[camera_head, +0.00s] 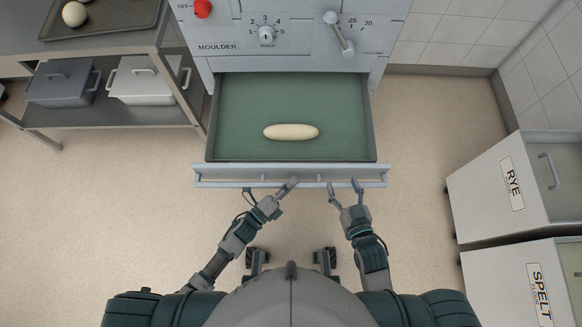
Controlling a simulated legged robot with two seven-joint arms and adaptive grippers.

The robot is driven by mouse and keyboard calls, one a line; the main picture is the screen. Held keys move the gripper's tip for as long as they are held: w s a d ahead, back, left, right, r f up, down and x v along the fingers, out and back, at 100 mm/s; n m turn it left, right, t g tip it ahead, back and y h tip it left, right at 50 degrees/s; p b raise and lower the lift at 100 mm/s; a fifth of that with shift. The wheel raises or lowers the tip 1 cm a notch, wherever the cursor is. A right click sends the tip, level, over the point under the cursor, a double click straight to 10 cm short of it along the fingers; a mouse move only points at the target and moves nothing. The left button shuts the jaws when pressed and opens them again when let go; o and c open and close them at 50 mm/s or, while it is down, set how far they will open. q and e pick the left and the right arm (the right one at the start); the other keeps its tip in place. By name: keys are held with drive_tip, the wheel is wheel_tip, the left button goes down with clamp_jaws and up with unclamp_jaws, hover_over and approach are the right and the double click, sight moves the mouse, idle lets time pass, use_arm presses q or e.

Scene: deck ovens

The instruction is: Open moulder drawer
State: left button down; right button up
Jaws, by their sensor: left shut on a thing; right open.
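The moulder (300,62) is a grey machine at the top centre with dials and a lever. Its drawer (235,140) is pulled out toward me, showing a green lining. A long pale dough piece (291,132) lies in it. A rail-like handle (225,177) runs along the drawer front. My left gripper (286,187) is shut on the handle, left of its middle. My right gripper (345,190) is open and close to the handle, right of its middle; I cannot tell whether it touches.
Bins marked RYE (480,190) and SPELT (500,285) stand at right. The floor (420,130) between is clear.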

use_arm(q)
drive_tip(key=shift+s+f, duration=0.2)
drive_tip(key=shift+s, duration=0.4)
drive_tip(key=shift+s+f, duration=0.15)
drive_tip(key=shift+s, duration=0.4)
use_arm(e)
drive_tip(key=shift+s+d+f+g, duration=0.25)
drive_tip(key=shift+s+f+g, duration=0.1)
drive_tip(key=shift+f+g, duration=0.3)
use_arm(q)
drive_tip(key=shift+a, duration=0.1)
drive_tip(key=c, duration=1.2)
unclamp_jaws()
drive_tip(key=shift+w+r, duration=0.1)
use_arm(e)
drive_tip(key=shift+f, duration=0.1)
use_arm(q)
drive_tip(key=shift+r, duration=0.1)
use_arm(e)
drive_tip(key=shift+a, duration=0.1)
use_arm(q)
drive_tip(key=v, duration=1.2)
